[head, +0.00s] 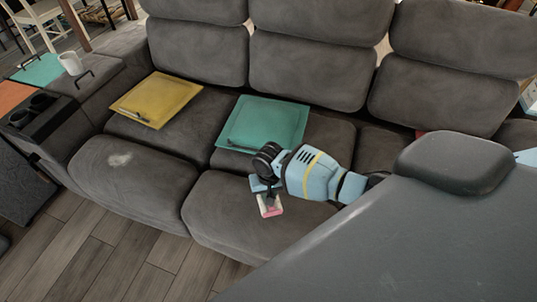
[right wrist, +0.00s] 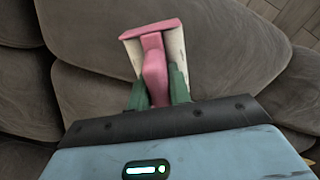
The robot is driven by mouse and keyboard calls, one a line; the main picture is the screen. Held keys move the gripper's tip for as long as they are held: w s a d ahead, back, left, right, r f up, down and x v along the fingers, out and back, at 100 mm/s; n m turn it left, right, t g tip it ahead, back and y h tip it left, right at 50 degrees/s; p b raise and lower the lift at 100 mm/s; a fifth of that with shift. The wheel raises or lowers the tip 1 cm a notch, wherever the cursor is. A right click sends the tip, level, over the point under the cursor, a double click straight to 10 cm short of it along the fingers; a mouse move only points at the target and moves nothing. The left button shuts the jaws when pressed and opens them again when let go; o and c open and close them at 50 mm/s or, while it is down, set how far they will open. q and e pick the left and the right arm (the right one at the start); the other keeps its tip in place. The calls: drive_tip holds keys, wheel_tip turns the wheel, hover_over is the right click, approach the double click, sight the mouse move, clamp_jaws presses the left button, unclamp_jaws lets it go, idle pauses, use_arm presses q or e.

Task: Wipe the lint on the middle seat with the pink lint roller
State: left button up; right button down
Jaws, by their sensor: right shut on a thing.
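My right gripper (head: 264,181) is shut on the pink lint roller (head: 269,206), which it holds over the front part of the middle seat (head: 222,213). In the right wrist view the green fingers of the gripper (right wrist: 159,88) close around the pink handle of the roller (right wrist: 152,60), with its pink and white head beyond. I cannot tell whether the roller touches the seat. No lint shows on the visible part of the middle seat; the area under the roller is hidden. A pale lint patch (head: 120,159) lies on the front of the left seat. My left gripper is not in view.
A green tray (head: 290,112) lies on the middle seat behind the gripper, and a yellow tray (head: 187,92) on the left seat. A white mug (head: 71,63) stands on a side surface at the left. Wooden floor (head: 110,262) is clear in front of the sofa.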

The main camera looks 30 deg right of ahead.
drive_tip(key=shift+w+r+p, duration=0.15)
drive_tip(key=shift+r+p, duration=0.15)
drive_tip(key=shift+r, duration=0.5)
drive_tip(key=shift+r+p, duration=0.75)
drive_tip(key=shift+r, duration=0.2)
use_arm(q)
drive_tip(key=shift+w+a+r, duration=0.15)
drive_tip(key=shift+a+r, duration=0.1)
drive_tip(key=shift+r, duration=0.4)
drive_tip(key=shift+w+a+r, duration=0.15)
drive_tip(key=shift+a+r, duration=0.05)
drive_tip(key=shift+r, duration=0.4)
use_arm(e)
drive_tip(key=shift+f, duration=0.1)
